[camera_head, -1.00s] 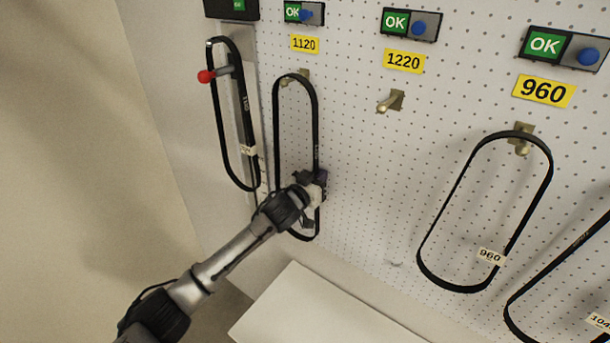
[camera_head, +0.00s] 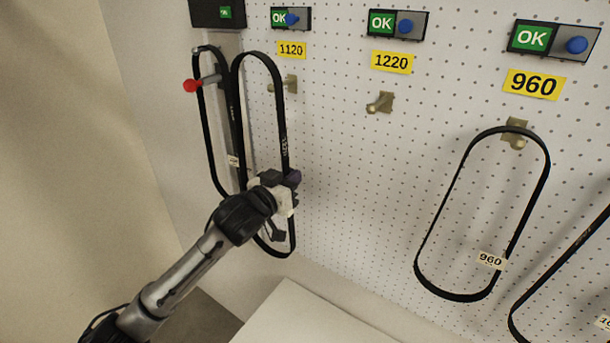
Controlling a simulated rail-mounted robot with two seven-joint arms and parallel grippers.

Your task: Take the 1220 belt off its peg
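My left gripper (camera_head: 288,190) is on the lower right side of a black belt loop (camera_head: 258,55) and looks shut on it. This belt is by the peg under the 1120 sign (camera_head: 291,50), with its top clearly above and left of that peg (camera_head: 290,84). The peg's tip overlaps the loop's outline; I cannot tell whether the loop is clear of it. No number on this belt can be read. The peg under the 1220 sign (camera_head: 391,62) is bare (camera_head: 380,103). My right gripper is not in view.
The 960 belt (camera_head: 545,165) hangs at the right, with a further belt (camera_head: 565,262) beyond. A pale surface (camera_head: 305,318) lies below the pegboard.

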